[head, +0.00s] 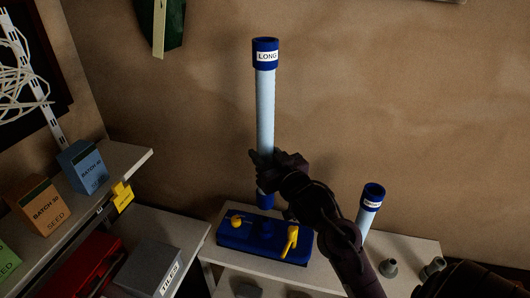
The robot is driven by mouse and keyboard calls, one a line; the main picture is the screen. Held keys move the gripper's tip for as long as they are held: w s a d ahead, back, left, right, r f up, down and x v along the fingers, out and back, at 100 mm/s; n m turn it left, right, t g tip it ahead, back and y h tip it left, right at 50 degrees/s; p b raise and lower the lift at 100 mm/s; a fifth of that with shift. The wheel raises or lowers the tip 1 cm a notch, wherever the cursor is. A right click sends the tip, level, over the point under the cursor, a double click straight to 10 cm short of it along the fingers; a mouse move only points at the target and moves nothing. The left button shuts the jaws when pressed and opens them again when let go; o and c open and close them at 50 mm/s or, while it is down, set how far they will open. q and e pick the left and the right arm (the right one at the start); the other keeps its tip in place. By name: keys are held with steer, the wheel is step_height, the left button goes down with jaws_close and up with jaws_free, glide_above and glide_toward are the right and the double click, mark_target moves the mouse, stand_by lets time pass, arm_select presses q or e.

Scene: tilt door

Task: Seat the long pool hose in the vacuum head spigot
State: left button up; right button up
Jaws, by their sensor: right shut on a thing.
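The long hose (265,105) is light blue with dark blue end cuffs and a LONG label on its top cuff. It stands nearly upright in the head view. My right gripper (272,165) is shut on its lower part. The vacuum head (262,243) is a dark blue block with yellow parts on a pale shelf. The hose's lower cuff (265,201) shows just above the block's back edge. I cannot tell whether it touches the block, and the spigot is not clearly visible. My left gripper is not in view.
A shorter hose (370,205) stands at the right behind my right forearm. Small grey fittings (388,268) lie on the shelf (412,247) near it. At the left are seed boxes (82,167) and a grey tiles box (150,268). The brown wall is close behind.

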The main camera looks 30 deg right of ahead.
steer(key=shift+f+b, duration=1.6)
steer(key=shift+f, duration=1.15)
steer(key=shift+p, duration=0.75)
steer(key=shift+f+b, duration=1.45)
steer(key=shift+f, duration=0.9)
steer(key=o, duration=1.3)
steer(key=shift+f, duration=0.15)
